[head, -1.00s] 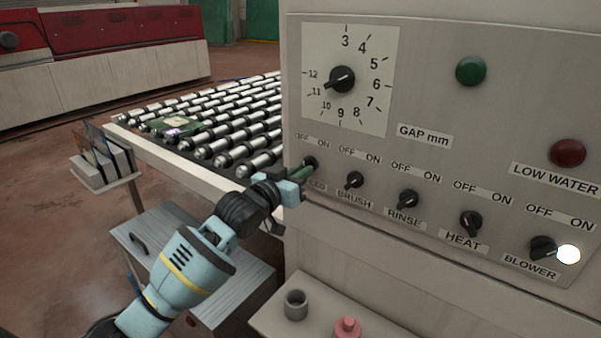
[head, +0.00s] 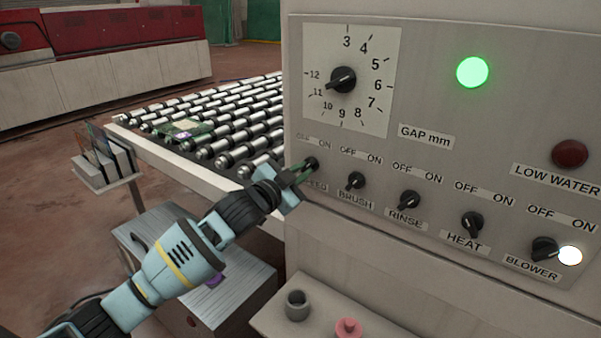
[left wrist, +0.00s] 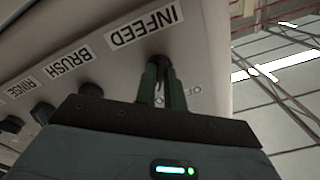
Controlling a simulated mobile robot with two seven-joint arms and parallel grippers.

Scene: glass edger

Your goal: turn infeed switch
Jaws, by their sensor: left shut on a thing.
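The infeed switch (head: 311,164) is a small black knob at the left end of the panel's lower row, under an OFF/ON label. My left gripper (head: 299,174) is shut on this knob, its green fingers on either side of it. In the left wrist view the fingers (left wrist: 162,88) reach up to the knob (left wrist: 158,61) beside the INFEED label (left wrist: 145,27). The fingers hide part of the knob and of the OFF/ON label. A round green lamp (head: 473,72) on the panel is lit. My right gripper is not in view.
The brush (head: 356,181), rinse (head: 410,200), heat (head: 472,224) and blower (head: 544,248) knobs continue the row rightward. A white lamp glows by blower. The low water lamp (head: 570,153) is dark red.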

